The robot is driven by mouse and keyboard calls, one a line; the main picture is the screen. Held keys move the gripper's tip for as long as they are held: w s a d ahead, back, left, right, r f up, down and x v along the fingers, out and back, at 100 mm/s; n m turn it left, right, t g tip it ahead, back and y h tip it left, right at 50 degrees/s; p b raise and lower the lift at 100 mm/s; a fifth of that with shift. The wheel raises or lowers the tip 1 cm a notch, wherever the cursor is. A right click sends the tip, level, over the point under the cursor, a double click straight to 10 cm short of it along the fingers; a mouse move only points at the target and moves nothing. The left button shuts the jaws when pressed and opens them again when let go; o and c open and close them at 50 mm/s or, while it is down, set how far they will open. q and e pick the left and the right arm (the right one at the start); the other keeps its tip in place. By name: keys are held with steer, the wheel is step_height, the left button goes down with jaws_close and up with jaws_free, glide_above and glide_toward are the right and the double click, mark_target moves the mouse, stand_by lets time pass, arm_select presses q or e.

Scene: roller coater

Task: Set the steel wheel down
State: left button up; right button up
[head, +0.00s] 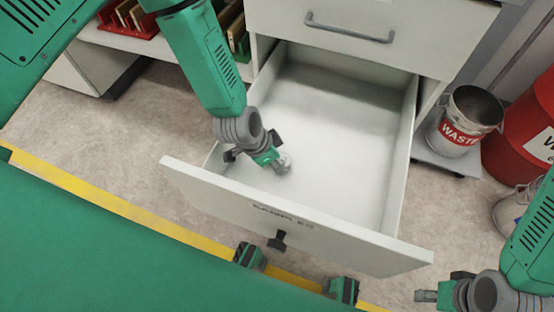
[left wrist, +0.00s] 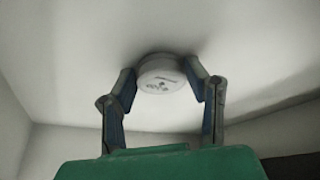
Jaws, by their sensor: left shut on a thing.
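The steel wheel (left wrist: 160,73) is a small pale round piece with dark marks on its face. My left gripper (head: 272,158) reaches down into the open drawer (head: 345,130), inside its front left part. In the left wrist view its two fingers (left wrist: 165,88) are shut on the wheel from both sides. In the head view the wheel (head: 284,163) shows at the gripper's tip, low over the white drawer floor. I cannot tell whether it touches the floor. My right gripper (head: 430,295) is at the lower right, outside the drawer; its finger gap is not clear.
A closed drawer (head: 370,35) is above. A waste bin (head: 464,120) and a red drum (head: 530,120) stand at right. Shelves with red trays (head: 130,22) are at left. The drawer floor right of the wheel is clear.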

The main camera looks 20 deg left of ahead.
arm_select(q)
steer(key=shift+a, duration=0.15)
steer(key=o, duration=1.3)
steer(key=shift+a+f, duration=0.1)
steer(key=shift+a, duration=0.05)
steer(key=shift+o, duration=0.2)
steer(key=shift+a, duration=0.2)
steer(key=shift+d+r, duration=0.25)
steer(key=shift+r, duration=0.1)
steer(key=p+v, duration=0.4)
steer(key=v, duration=0.7)
steer(key=shift+s+a+r, duration=0.2)
steer(key=shift+r, duration=0.05)
arm_select(e)
step_height(320, 180, up, 5)
steer(key=shift+a+f, duration=0.15)
steer(key=shift+f, duration=0.05)
arm_select(q)
steer(key=shift+a, duration=0.1)
arm_select(e)
steer(key=shift+a, duration=0.15)
